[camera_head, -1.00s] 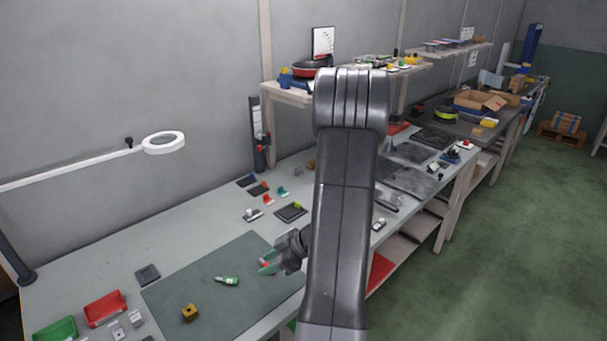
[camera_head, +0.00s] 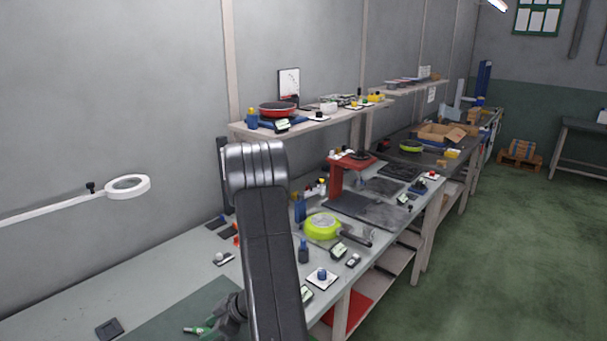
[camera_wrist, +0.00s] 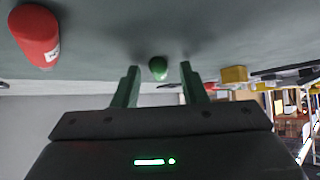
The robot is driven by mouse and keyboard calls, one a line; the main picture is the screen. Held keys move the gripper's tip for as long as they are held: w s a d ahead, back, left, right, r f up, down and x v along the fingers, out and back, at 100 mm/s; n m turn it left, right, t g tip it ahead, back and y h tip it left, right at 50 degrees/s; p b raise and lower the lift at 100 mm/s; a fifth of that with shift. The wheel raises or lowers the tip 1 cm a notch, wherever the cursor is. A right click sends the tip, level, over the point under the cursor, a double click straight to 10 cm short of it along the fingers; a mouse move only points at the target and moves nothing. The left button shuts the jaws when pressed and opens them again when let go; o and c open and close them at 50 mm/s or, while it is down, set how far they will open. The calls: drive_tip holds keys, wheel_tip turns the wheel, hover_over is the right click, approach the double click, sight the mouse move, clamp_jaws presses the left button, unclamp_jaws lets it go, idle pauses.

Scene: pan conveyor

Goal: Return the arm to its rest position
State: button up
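My gripper (camera_head: 213,326) hangs low over the green work mat (camera_head: 178,316) near the bottom of the head view, at the end of my arm. In the wrist view its two green fingers (camera_wrist: 160,72) stand apart. A small green object (camera_wrist: 158,68) shows beyond and between the fingertips. The fingers do not appear closed on it.
A ring lamp (camera_head: 128,186) hangs over the bench at left. A yellow-green pan (camera_head: 322,226), red stand (camera_head: 336,180) and small bottles stand right of my arm. A shelf (camera_head: 315,124) is above. A red cylinder (camera_wrist: 36,36) shows in the wrist view.

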drive_tip(key=shift+r, duration=0.6)
